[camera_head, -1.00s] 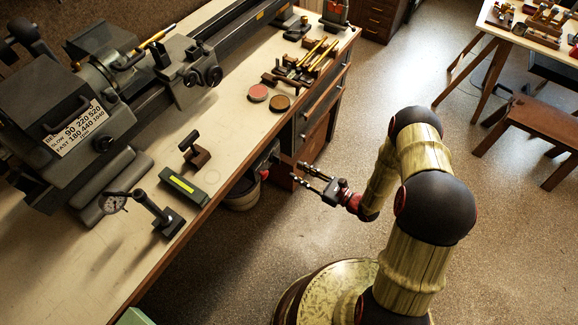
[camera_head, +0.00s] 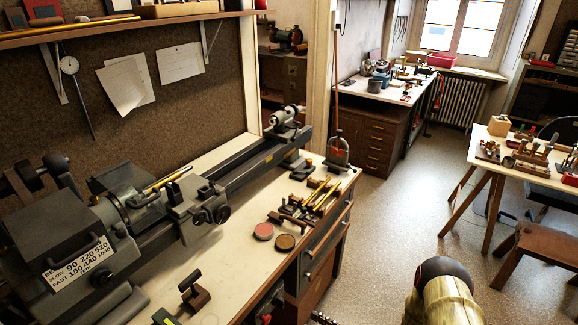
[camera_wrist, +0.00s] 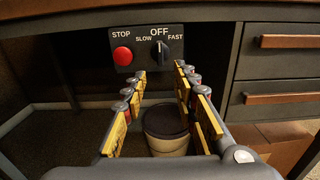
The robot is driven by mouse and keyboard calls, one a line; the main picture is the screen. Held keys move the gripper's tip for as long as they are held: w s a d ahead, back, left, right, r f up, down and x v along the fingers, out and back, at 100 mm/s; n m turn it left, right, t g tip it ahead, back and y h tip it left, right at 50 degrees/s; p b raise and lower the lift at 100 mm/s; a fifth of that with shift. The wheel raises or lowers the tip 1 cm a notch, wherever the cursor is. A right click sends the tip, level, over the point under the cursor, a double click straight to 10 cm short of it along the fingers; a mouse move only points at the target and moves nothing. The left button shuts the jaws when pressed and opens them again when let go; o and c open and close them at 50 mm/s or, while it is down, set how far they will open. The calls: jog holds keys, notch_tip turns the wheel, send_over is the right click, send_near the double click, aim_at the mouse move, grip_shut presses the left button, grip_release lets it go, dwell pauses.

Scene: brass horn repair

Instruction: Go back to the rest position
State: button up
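In the wrist view my gripper (camera_wrist: 160,76) is open, its two yellow-padded fingers apart with nothing between them. It points at a dark switch panel (camera_wrist: 148,60) under the bench, with a red STOP button (camera_wrist: 122,56) and a black knob (camera_wrist: 161,50) marked SLOW, OFF and FAST. The knob's pointer is up at OFF. The fingertips look apart from the panel. In the head view only the top of my arm shows at the lower edge; the gripper is almost wholly cut off. The lathe (camera_head: 130,215) stands on the bench.
A bin (camera_wrist: 166,150) stands under the bench, below my fingers. Bench drawers (camera_wrist: 281,42) are to the right. The bench top (camera_head: 225,268) holds small tools and two round tins. Open floor (camera_head: 400,225) lies right of the bench, before a second table (camera_head: 500,175) and a stool.

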jog(key=s+a+f+n+g+y, duration=0.1)
jog(key=s+a+n+g, duration=0.15)
jog(key=s, duration=0.25)
jog(key=s+a+n+g, duration=0.1)
jog(key=s+a+g, duration=0.1)
jog(key=s+g, duration=0.2)
jog(key=s+d+r+n+g+h, duration=0.1)
jog(key=s+r+n+g+h, duration=0.1)
jog(key=s+r+n+g, duration=0.5)
jog(key=s+d+r+n+h, duration=0.2)
jog(key=d+r+n+h, duration=0.35)
jog(key=r, duration=0.35)
jog(key=s+d+r+n+h, duration=0.1)
jog(key=d+r+n+h, duration=0.45)
jog(key=r, duration=0.25)
notch_tip(320, 180, up, 18)
jog(key=s+n+t+h, duration=0.1)
jog(key=n+t, duration=0.3)
jog(key=t, duration=0.4)
jog(key=shift+s+a+h, duration=0.2)
jog(key=shift+a+h, duration=0.05)
jog(key=shift+h, duration=0.35)
